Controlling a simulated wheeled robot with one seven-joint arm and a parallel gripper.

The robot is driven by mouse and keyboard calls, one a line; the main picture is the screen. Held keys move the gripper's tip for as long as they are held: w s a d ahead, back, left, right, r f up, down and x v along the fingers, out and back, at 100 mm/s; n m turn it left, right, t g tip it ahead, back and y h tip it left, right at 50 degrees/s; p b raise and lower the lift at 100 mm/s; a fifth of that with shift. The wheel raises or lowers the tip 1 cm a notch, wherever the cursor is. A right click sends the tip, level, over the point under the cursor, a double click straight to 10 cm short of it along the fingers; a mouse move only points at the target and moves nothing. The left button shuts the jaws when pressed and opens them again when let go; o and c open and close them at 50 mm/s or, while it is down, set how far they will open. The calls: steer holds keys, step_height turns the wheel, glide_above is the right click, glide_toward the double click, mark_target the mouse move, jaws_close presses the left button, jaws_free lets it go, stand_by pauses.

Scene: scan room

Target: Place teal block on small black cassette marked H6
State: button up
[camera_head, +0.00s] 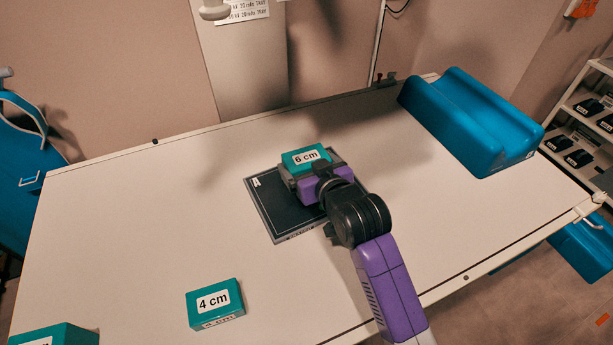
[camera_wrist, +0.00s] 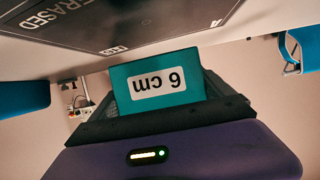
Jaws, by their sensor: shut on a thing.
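A teal block marked "6 cm" (camera_head: 306,157) is held in my gripper (camera_head: 312,172), and its label shows upside down in the wrist view (camera_wrist: 157,88). A flat black cassette (camera_head: 285,214) with a light rim lies on the table, under and in front of the gripper. The block appears over the cassette's far part in the head view; the gripper hides part of that area. The cassette also shows at the top of the wrist view (camera_wrist: 150,22), with "ERASED" on it and a small mark too unclear to read surely. I cannot tell whether block and cassette touch.
A teal block marked "4 cm" (camera_head: 213,303) and another teal block (camera_head: 55,335), cut by the frame, lie at the table's front left. A large blue grooved cushion (camera_head: 470,120) is at the back right. The table (camera_head: 130,215) is bare left of the cassette. Shelves (camera_head: 578,125) stand at right.

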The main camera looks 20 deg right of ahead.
steer(key=shift+f, duration=2.3)
steer(key=shift+f, duration=0.2)
steer(key=o, duration=1.6)
steer(key=shift+c, duration=0.2)
steer(key=shift+s+r, duration=0.15)
steer(key=v, duration=1.1)
steer(key=shift+s+r+b, duration=0.2)
steer(key=shift+s+b, duration=0.1)
